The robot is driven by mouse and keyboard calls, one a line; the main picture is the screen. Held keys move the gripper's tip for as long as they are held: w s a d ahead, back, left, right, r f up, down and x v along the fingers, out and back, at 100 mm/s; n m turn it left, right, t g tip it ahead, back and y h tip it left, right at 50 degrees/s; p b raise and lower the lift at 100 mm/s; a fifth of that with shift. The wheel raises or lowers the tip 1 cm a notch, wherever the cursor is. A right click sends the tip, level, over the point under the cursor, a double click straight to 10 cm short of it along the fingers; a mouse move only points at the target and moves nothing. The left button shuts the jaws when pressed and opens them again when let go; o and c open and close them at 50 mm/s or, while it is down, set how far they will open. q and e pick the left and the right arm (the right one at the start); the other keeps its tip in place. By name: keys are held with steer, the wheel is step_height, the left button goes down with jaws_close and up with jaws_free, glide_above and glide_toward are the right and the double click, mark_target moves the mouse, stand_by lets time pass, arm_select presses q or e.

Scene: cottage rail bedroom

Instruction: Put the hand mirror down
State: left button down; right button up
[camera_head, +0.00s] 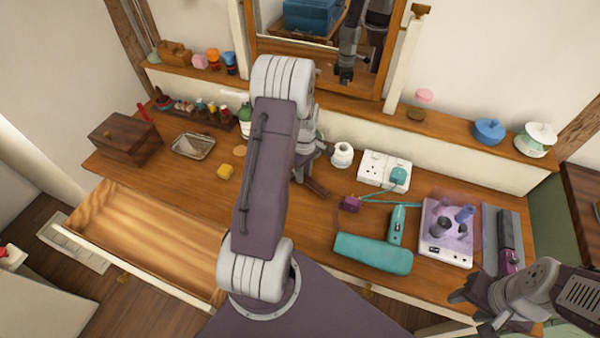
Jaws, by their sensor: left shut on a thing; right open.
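My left arm crosses the middle of the head view and hides much of the dresser top behind it. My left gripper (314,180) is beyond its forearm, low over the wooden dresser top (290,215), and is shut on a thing. Only a thin dark brown piece shows by its fingers; I take it for part of the hand mirror, whose face is hidden. I cannot tell whether it touches the wood. My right gripper (474,312) is open and empty at the lower right, near the dresser's front edge.
An open, empty drawer (150,240) juts out at the left. A white socket block (384,170), teal hair dryer (373,253) and purple-white stand (446,245) crowd the right. A wall mirror (325,45) hangs behind.

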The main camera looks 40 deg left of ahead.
arm_select(q)
step_height(320, 180, up, 10)
steer(key=p, duration=0.1)
stand_by(0.4)
